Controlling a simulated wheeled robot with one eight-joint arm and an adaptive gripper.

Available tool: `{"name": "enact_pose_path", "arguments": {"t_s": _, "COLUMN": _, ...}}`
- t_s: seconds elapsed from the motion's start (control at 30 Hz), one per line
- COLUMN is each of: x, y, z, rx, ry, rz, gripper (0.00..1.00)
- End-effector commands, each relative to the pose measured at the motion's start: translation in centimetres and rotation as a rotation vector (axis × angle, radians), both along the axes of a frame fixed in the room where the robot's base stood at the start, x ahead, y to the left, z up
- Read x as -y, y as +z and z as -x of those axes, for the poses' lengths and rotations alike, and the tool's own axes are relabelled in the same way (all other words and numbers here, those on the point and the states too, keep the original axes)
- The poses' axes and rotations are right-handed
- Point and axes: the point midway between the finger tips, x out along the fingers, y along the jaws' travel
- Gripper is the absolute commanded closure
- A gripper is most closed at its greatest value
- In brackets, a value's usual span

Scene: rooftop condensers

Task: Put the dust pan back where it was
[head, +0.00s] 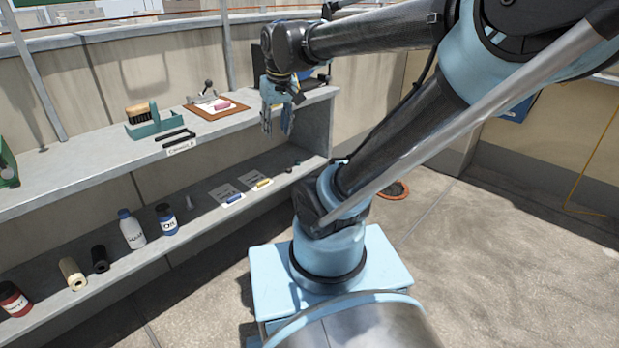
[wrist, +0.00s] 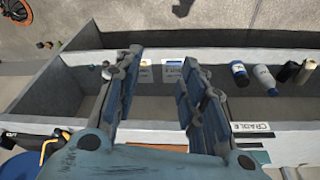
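My gripper (head: 277,118) hangs fingers down over the right part of the upper shelf. In the wrist view its two fingers (wrist: 163,65) are spread apart with nothing between them. A teal tray-like thing with an upright handle (head: 156,124) stands on the upper shelf, left of my gripper, a brush (head: 137,112) at its left end. It may be the dust pan; I cannot tell surely. In front of it lie a black bracket (head: 175,137) and a white label (head: 182,148), which reads "CRADLE" in the wrist view (wrist: 253,127).
A brown board (head: 238,107) with a metal tool and a pink item lies between the tray and my gripper. Bottles (head: 132,229), rolls (head: 72,274) and label cards (head: 224,193) sit on the lower shelf. An orange-rimmed round thing (head: 393,190) is on the floor. Floor at right is clear.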

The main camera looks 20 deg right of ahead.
Motion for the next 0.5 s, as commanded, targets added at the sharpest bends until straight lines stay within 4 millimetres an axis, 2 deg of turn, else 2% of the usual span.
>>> {"name": "enact_pose_path", "arguments": {"t_s": 0.03, "x": 1.5, "y": -1.6, "z": 1.6, "rx": -0.008, "ry": -0.036, "rz": 0.002, "gripper": 0.63}}
{"name": "enact_pose_path", "arguments": {"t_s": 0.2, "x": 4.9, "y": -6.3, "z": 6.2, "rx": -0.033, "ry": -0.136, "rz": 0.008, "gripper": 0.63}}
{"name": "enact_pose_path", "arguments": {"t_s": 0.33, "x": 6.4, "y": -9.4, "z": 9.0, "rx": -0.048, "ry": -0.195, "rz": 0.01, "gripper": 0.63}}
{"name": "enact_pose_path", "arguments": {"t_s": 0.5, "x": 7.1, "y": -11.6, "z": 10.9, "rx": -0.061, "ry": -0.236, "rz": 0.011, "gripper": 0.63}}
